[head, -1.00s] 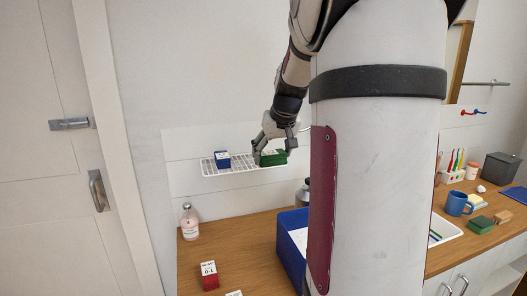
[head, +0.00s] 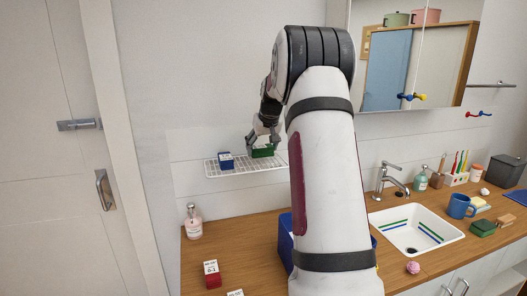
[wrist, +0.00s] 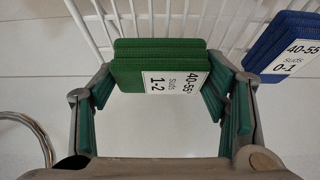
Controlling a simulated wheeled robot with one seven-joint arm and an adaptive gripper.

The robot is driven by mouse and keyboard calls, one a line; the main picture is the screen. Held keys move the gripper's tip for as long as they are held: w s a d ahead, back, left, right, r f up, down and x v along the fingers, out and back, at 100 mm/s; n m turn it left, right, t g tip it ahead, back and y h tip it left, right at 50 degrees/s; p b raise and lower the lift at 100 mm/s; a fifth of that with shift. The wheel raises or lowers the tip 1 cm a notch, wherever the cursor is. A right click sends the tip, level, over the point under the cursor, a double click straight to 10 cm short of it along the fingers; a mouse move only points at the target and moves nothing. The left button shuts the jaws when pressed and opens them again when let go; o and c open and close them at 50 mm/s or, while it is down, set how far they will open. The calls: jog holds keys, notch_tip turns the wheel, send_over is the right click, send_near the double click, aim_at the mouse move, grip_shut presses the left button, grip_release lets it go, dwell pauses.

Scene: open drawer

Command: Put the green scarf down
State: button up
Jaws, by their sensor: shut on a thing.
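The green scarf (head: 263,151) is a folded green block with a white label reading "40-55° suds 1-2". My gripper (head: 262,139) is over it at the right part of the white wire rack (head: 212,174). In the wrist view the scarf (wrist: 135,75) sits between the two fingers (wrist: 160,90), and the gripper is shut on it. The scarf is at or a little above the rack; I cannot tell whether it touches the wires.
A blue folded block (head: 225,161) sits on the rack to the left, and shows at the right in the wrist view (wrist: 278,50). Below are a counter with a pink soap bottle (head: 193,222), a red labelled block (head: 211,274) and a sink (head: 400,232).

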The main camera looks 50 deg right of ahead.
jog(key=shift+f, duration=0.95)
jog(key=shift+f, duration=0.1)
jog(key=o, duration=1.3)
jog(key=shift+c, duration=0.2)
